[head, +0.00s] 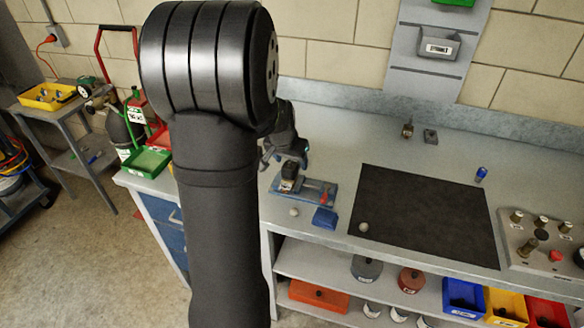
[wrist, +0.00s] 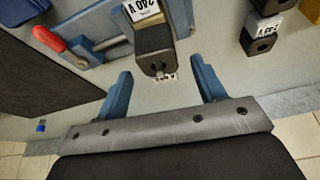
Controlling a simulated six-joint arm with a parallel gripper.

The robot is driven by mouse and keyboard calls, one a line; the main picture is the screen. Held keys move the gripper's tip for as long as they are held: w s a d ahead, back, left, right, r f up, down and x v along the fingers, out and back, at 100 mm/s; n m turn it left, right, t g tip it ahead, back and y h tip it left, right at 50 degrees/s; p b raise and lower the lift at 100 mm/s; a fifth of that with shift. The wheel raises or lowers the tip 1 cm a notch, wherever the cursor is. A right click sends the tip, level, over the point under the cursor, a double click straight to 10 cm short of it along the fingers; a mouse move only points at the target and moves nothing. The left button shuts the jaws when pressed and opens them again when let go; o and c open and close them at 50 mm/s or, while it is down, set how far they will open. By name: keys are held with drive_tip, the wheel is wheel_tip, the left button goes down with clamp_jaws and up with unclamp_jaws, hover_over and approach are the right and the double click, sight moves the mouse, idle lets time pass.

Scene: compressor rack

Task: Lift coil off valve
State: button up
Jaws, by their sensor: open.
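The coil (wrist: 153,38) is a black block with a white "240 V" label, on the valve held in a blue fixture (wrist: 92,38) with a red-ended handle. A metal stem tip (wrist: 161,73) shows at the coil's end. In the head view the coil (head: 290,170) stands on the fixture (head: 316,190) near the bench's left end. My gripper (wrist: 160,70) is open, with its blue fingers on either side of the coil's near end and visible gaps on both sides. In the head view my gripper (head: 281,152) is just above and behind the coil, partly hidden by my arm.
Another labelled black coil (wrist: 262,38) lies to the right in the wrist view. A dark mat (head: 425,215) covers mid-bench. A blue block (head: 325,219) and a small round piece (head: 294,211) lie before the fixture. A brass part (head: 407,129) stands at the back.

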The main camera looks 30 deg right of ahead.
sight(292, 167)
drive_tip(key=shift+x, duration=1.25)
drive_tip(key=c, duration=1.2)
drive_tip(key=shift+r, duration=0.15)
